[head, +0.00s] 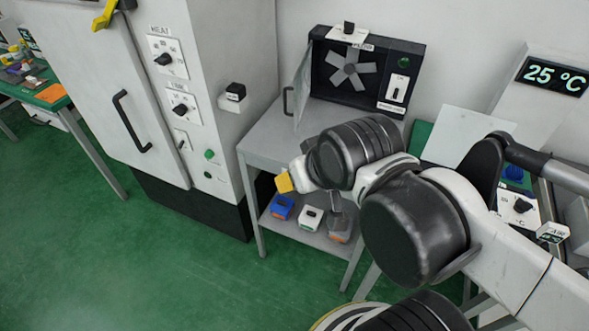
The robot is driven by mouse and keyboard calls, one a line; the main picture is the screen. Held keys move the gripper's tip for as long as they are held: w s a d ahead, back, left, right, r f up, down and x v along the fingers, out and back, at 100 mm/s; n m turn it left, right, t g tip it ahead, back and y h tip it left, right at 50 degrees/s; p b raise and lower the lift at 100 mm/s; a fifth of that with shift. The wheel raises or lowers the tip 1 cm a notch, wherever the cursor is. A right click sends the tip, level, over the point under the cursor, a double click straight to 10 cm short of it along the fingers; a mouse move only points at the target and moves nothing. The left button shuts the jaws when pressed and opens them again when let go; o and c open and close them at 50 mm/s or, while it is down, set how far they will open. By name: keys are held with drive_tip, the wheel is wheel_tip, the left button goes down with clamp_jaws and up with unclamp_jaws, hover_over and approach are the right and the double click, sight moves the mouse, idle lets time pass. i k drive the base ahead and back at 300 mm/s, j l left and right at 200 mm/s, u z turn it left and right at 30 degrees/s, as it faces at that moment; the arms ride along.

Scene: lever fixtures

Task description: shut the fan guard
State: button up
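The fan box (326,92) is a black-fronted case on the grey table against the wall, with a grey fan (351,69) inside. The fan guard (302,88) is a pale panel at the box's left side. It stands swung open, seen nearly edge-on, with a black handle (288,102) on its outer left side.
A tall grey cabinet (225,60) with knobs and a black handle stands close left of the table (262,140). Small blue, white and grey boxes sit on the lower shelf (300,236). A temperature display (552,76) is at right. Green floor at front left is clear.

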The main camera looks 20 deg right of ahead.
sight(301, 88)
drive_tip(key=i+j+z, duration=0.25)
drive_tip(key=z, duration=0.15)
drive_tip(key=i+j+z, duration=0.55)
drive_tip(key=j+z, duration=0.2)
